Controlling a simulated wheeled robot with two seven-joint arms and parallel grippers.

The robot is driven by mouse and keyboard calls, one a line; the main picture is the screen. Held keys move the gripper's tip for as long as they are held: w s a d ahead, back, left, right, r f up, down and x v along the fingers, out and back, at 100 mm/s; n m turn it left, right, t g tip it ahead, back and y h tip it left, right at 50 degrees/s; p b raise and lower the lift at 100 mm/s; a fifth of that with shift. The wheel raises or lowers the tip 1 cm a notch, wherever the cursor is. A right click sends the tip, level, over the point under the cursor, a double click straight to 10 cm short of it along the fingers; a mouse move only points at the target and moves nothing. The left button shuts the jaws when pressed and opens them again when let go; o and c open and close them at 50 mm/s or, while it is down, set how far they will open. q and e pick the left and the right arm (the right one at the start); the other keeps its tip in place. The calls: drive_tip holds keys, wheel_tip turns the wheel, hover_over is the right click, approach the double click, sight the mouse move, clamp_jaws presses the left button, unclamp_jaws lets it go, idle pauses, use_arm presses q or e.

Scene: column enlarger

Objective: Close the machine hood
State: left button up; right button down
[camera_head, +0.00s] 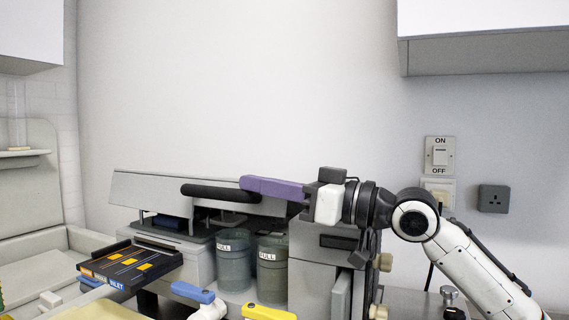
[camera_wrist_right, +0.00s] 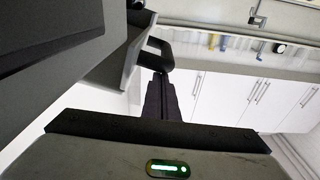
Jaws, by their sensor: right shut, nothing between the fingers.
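The machine (camera_head: 335,262) stands against the wall with its pale grey hood (camera_head: 150,188) across the top. An open gap with dark parts shows under the hood's front edge. The hood's black bar handle (camera_head: 215,192) runs along its front. My right gripper (camera_head: 246,183) comes in from the right, its purple fingers shut and empty, with tips overlapping the handle's right end. In the right wrist view, the fingertips (camera_wrist_right: 158,79) lie by the black handle (camera_wrist_right: 163,47), against or just short of it; contact is unclear. My left gripper is not in view.
Two grey containers marked FULL (camera_head: 233,262) sit in the machine's front. A black tray with yellow marks (camera_head: 130,265) juts out at left. Blue (camera_head: 192,292) and yellow (camera_head: 268,313) levers stand in front. Wall cabinets hang above; the wall between is clear.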

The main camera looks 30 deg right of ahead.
drive_tip(key=shift+a+f, duration=0.1)
drive_tip(key=shift+a, duration=0.2)
